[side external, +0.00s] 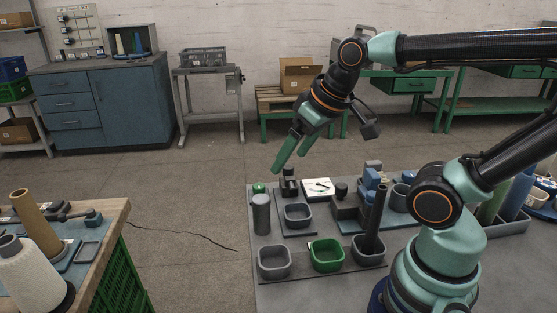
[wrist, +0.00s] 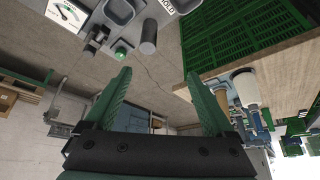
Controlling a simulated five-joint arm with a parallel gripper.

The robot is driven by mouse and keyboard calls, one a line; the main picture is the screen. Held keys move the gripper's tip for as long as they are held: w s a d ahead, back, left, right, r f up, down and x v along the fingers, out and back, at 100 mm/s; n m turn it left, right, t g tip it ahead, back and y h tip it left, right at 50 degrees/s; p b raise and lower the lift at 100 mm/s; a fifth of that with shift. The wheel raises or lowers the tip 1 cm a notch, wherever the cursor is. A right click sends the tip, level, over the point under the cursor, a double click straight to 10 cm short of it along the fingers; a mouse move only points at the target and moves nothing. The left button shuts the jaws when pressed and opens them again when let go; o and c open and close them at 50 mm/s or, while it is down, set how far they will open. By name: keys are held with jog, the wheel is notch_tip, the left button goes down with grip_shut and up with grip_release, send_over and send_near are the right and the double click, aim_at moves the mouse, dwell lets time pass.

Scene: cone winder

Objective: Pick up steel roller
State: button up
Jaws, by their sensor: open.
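The likely steel roller is a plain grey cylinder (side external: 261,215) standing upright at the left edge of the grey worktop. It also shows in the wrist view (wrist: 148,38), near the top. My gripper (side external: 289,162) is above the back left of the worktop, higher than the cylinder and apart from it. Its two green fingers are spread with nothing between them. In the wrist view my gripper (wrist: 157,75) has its fingers on either side of bare floor, and the cylinder lies beyond the fingertips.
A green button (side external: 259,188) and a black switch (side external: 289,183) stand behind the cylinder. A grey cup (side external: 297,216) is to its right; a grey bin (side external: 273,262) and green bin (side external: 327,257) are in front. A tall dark post (side external: 376,212) stands at right. Open floor lies left.

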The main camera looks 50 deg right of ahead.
jog(key=m, duration=0.1)
jog(key=m+g, duration=0.6)
jog(key=m, duration=1.2)
send_near(261, 209)
jog(key=shift+w+d+r, duration=0.1)
jog(key=shift+w+d, duration=0.15)
jog(key=shift+d, duration=0.3)
jog(key=shift+w+d+r, duration=0.1)
jog(key=shift+w+d, duration=0.15)
jog(key=shift+d, duration=0.3)
jog(key=shift+f, duration=0.3)
notch_tip(261, 209, down, 6)
jog(key=shift+f, duration=0.25)
jog(key=shift+a+f, duration=0.15)
jog(key=shift+f, duration=1.15)
jog(key=shift+a+f, duration=0.1)
jog(key=shift+f, duration=1.25)
grip_shut()
